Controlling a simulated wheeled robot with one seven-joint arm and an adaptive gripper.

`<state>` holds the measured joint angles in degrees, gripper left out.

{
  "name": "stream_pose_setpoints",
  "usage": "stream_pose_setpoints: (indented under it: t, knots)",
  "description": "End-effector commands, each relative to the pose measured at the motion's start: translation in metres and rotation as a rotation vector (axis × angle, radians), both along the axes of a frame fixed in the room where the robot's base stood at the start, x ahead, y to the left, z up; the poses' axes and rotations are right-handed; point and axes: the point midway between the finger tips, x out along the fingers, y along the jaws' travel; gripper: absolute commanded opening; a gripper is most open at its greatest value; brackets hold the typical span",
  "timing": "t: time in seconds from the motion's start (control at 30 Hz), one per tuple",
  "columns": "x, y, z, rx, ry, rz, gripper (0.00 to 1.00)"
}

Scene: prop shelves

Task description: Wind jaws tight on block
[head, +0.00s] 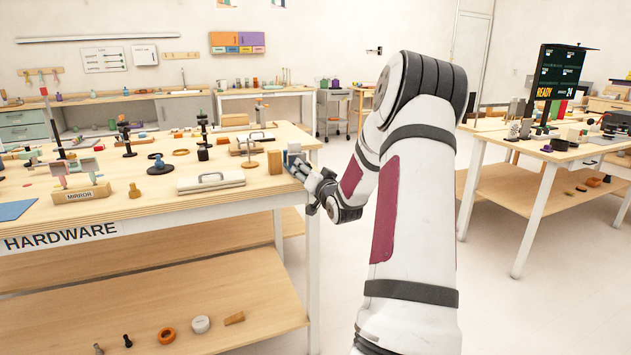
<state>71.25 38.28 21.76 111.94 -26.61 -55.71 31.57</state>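My gripper (297,166) is at the right edge of the hardware table (120,217), its dark fingers reaching left toward a small blue-grey object (292,151). That object may be the vise, but its jaws are too small to make out. A tan wooden block (275,161) stands upright just left of it. I cannot tell whether the block is between jaws or only beside them. The fingertips are small and partly merge with the blue-grey object, so touch and opening are unclear.
Several small parts lie on the lower shelf (120,290). Floor is clear between this table and the right-hand table (547,157).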

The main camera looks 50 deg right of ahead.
Motion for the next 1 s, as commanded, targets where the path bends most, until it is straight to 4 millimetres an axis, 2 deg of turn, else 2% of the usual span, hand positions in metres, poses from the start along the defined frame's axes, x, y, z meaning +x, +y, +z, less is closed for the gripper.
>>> stream_pose_setpoints:
  t: [0.57, 1.0]
  knots:
    - [-0.001, -0.001, -0.002, -0.556, 0.338, -0.001, 0.54]
    - [-0.071, 0.041, 0.001, -0.549, 0.338, 0.0, 0.54]
